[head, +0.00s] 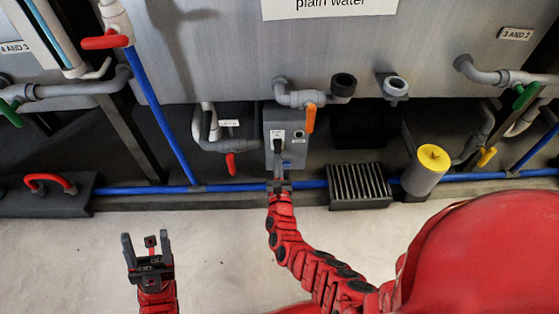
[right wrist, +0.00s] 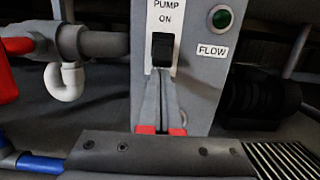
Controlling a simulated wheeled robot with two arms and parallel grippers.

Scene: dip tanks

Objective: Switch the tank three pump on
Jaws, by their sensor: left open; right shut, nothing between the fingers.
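A grey pump box (head: 269,125) is below the tank marked "plain water" (head: 330,5). In the right wrist view, the box (right wrist: 205,85) has a black switch (right wrist: 163,50) under a "PUMP ON" label and a green lamp (right wrist: 221,18) beside a "FLOW" label. I cannot tell whether the lamp is lit. My right gripper (right wrist: 164,74) is shut and empty, its fingertips just below the switch; I cannot tell whether they touch it. It also shows at the box in the head view (head: 279,162). My left gripper (head: 147,243) is open and empty, low at the left over the floor.
An orange handle (head: 309,118) hangs right of the box, and a red handle (head: 231,163) left of it. A blue pipe (head: 235,188) runs along the floor. A slotted grate (head: 358,183) and a yellow-topped cylinder (head: 426,172) stand to the right. The front floor is clear.

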